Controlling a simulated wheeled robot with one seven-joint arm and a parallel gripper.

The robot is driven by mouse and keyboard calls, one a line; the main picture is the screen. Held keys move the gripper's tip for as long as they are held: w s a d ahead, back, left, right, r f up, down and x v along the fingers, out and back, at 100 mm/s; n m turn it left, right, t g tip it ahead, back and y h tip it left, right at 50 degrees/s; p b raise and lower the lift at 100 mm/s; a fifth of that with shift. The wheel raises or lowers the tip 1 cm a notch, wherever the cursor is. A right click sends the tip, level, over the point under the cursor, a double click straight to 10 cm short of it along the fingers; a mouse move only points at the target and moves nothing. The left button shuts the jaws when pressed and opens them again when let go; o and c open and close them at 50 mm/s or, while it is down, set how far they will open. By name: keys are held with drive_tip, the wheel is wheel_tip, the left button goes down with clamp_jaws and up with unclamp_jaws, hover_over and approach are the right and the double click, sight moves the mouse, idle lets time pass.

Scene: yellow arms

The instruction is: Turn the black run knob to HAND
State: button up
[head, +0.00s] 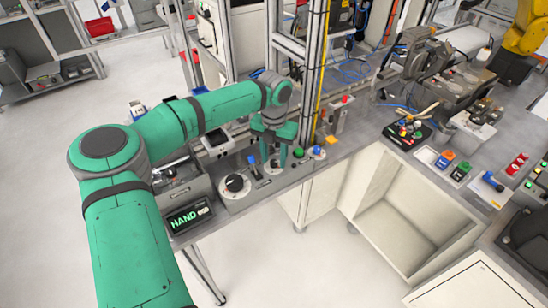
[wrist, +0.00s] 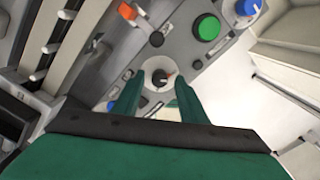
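The small black knob (wrist: 160,79) sits on a pale round plate on the grey panel (head: 222,207). A reddish mark shows at its right side in the wrist view. My gripper (wrist: 156,90) is open, with one green finger on each side of the knob and visible gaps between. In the head view my gripper (head: 273,155) points down over the panel and mostly hides this knob. I cannot tell how far the fingertips reach down around it. A lit display (head: 185,217) on the panel's front left reads HAND in green.
A metal post (head: 313,75) rises behind. An open cabinet (head: 400,215) lies to the right.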

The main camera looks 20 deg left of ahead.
sight(274, 162)
wheel_tip(274, 162, up, 11)
drive_tip(key=shift+f, duration=0.15)
idle(0.6)
